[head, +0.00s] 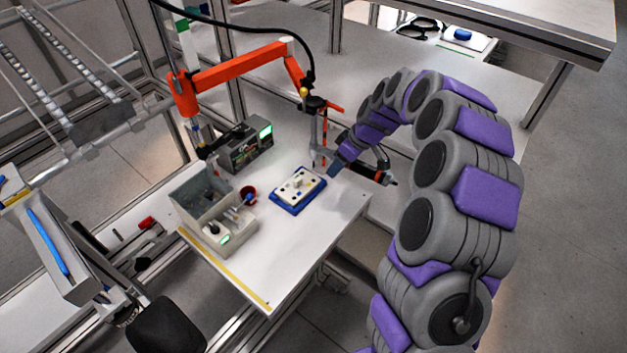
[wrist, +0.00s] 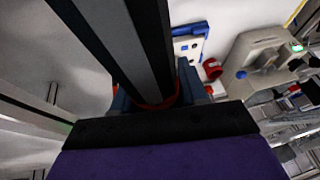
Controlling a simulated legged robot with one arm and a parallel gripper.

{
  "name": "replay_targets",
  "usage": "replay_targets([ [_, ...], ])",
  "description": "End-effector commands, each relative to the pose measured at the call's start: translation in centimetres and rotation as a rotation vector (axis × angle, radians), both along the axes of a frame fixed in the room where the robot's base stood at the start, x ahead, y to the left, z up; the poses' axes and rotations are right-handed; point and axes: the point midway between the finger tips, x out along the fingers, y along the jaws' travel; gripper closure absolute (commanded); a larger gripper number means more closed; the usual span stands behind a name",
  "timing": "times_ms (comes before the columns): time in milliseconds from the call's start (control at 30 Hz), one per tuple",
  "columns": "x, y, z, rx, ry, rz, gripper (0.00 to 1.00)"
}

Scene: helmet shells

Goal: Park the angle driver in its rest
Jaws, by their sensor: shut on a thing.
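The angle driver (head: 364,172) is a dark tool with an orange band, at the right edge of the white bench in the head view. My gripper (head: 343,158) reaches down to it from the right and is shut on it. In the wrist view the dark, long body of the driver (wrist: 135,45) passes between the jaws of my gripper (wrist: 155,95), with a red ring at its lower end. The jaws partly hide the driver. I cannot clearly make out the driver's rest; upright grey and orange parts stand close to the driver's left end.
An orange jointed arm (head: 235,66) hangs over the bench (head: 330,215). A blue tray (head: 298,190) with a white plate, a red cup (head: 247,194), a grey bin (head: 200,190) and a controller box (head: 245,148) stand on it.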

Motion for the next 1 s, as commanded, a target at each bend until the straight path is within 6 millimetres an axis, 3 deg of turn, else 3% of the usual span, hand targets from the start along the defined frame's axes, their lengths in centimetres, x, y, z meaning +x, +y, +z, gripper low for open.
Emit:
replay_targets([
  [267,0.0,0.0,1.2,0.000,0.000,0.000,1.00],
  [1000,0.0,0.0,10.5,0.000,-0.003,0.000,1.00],
])
